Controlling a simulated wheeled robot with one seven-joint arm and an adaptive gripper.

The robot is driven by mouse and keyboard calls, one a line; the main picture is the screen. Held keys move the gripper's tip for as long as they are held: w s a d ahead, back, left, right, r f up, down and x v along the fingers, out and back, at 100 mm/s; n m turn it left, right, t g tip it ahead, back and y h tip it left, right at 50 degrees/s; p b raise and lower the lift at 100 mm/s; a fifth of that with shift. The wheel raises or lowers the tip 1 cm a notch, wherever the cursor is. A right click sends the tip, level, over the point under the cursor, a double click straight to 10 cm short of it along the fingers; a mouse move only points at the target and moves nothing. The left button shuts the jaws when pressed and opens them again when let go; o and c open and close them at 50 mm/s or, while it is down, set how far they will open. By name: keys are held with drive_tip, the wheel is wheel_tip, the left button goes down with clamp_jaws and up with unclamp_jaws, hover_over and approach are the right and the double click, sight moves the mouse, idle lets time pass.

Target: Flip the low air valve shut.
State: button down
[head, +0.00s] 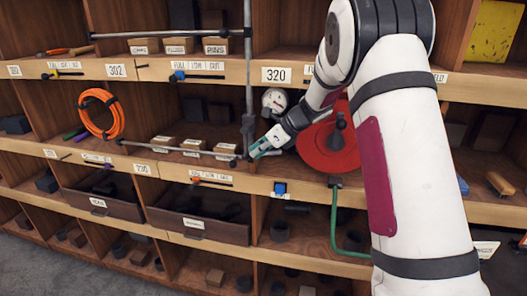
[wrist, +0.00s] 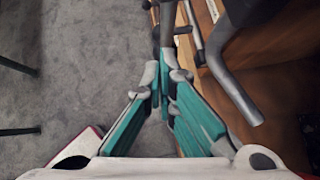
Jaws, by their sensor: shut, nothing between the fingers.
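My gripper (head: 258,151) has teal fingers and is shut and empty. In the head view it is in front of the middle shelf, close to the vertical grey pipe (head: 249,85) and left of the red round disc (head: 325,150). In the wrist view its fingers (wrist: 164,75) come together at the tips. A small blue fitting (head: 280,188) sits on the shelf edge below the gripper, apart from it; it may be the low air valve, but I cannot tell for sure. Another blue-handled fitting (head: 180,75) is on the upper shelf edge, farther left.
Grey pipes run across the shelf fronts, and a thick bent grey bar (wrist: 235,85) is close right of the fingers in the wrist view. A green hose (head: 335,225) hangs below the disc. An orange hose coil (head: 101,115) hangs at left. Carpet floor (wrist: 85,60) is clear.

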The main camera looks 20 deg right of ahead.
sight(244, 156)
drive_tip(key=shift+w+a+f+t+y+b, duration=0.3)
drive_tip(key=shift+a+t+y+b, duration=0.1)
drive_tip(key=shift+y+b, duration=0.15)
idle(0.5)
drive_tip(key=shift+w+a+f+m+t+y+b, duration=0.15)
drive_tip(key=shift+w+a+f+t+y+b, duration=0.15)
drive_tip(key=shift+t+y+b, duration=0.3)
drive_tip(key=shift+w+a+f+m+t+y+b, duration=0.15)
drive_tip(key=shift+a+t+y+b, duration=0.2)
drive_tip(key=shift+y, duration=0.3)
drive_tip(key=shift+w+a+f+t+y+b, duration=0.15)
drive_tip(key=shift+w+a+t+y+b, duration=0.35)
drive_tip(key=shift+a+t+y+b, duration=0.4)
drive_tip(key=w+a+r+m+t+y+b, duration=0.1)
drive_tip(key=w+a+r+t+y+b, duration=0.1)
drive_tip(key=w+a+r+t+y, duration=0.1)
drive_tip(key=shift+a+r+m+t+y, duration=0.35)
drive_tip(key=shift+a+t+y, duration=0.65)
drive_tip(key=shift+y, duration=0.7)
drive_tip(key=shift+r, duration=0.1)
